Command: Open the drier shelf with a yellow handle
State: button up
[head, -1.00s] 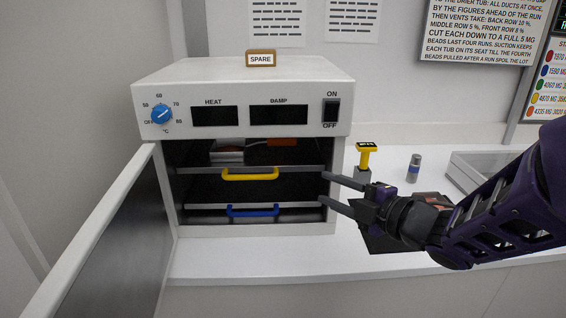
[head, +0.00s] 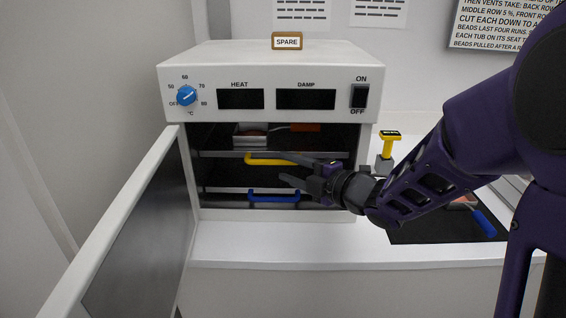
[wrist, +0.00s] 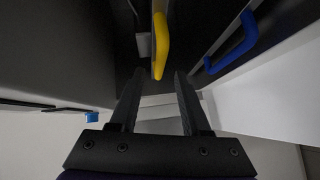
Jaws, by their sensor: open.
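The drier (head: 275,60) is a white cabinet with its front door (head: 130,235) swung open to the left. Inside, the upper shelf carries a yellow handle (head: 262,159) and looks pushed in. The lower shelf carries a blue handle (head: 274,198). My gripper (head: 284,168) is open and empty, in front of the shelves, its upper finger overlapping the right part of the yellow handle in the head view. In the wrist view the yellow handle (wrist: 161,45) lies just ahead of the fingertips, roughly in line with the gap between them. The blue handle (wrist: 232,45) is off to the right.
A small box (head: 250,133) and an orange item (head: 305,127) are inside, above the yellow-handled shelf. A yellow-topped tool (head: 388,146) stands on the counter to the right, beside a dark mat. The counter (head: 270,243) before the drier is clear.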

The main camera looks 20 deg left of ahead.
aim_at(276, 164)
jog(key=shift+x, duration=1.9)
grip_shut()
